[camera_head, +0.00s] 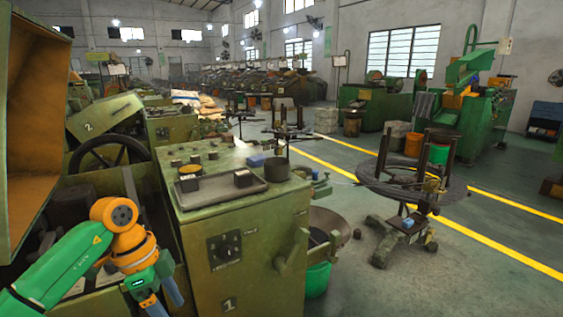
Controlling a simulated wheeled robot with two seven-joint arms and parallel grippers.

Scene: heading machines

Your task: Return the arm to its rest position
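My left arm, green and orange, comes in from the lower left. Its gripper (163,304) hangs pointing down in front of the left side of the green machine (232,255) marked 1. The two fingers look apart, with nothing seen between them, though the tips run close to the bottom edge of the picture. My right arm and gripper are not in view.
A tan-lined open bin (35,120) rises above my arm.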

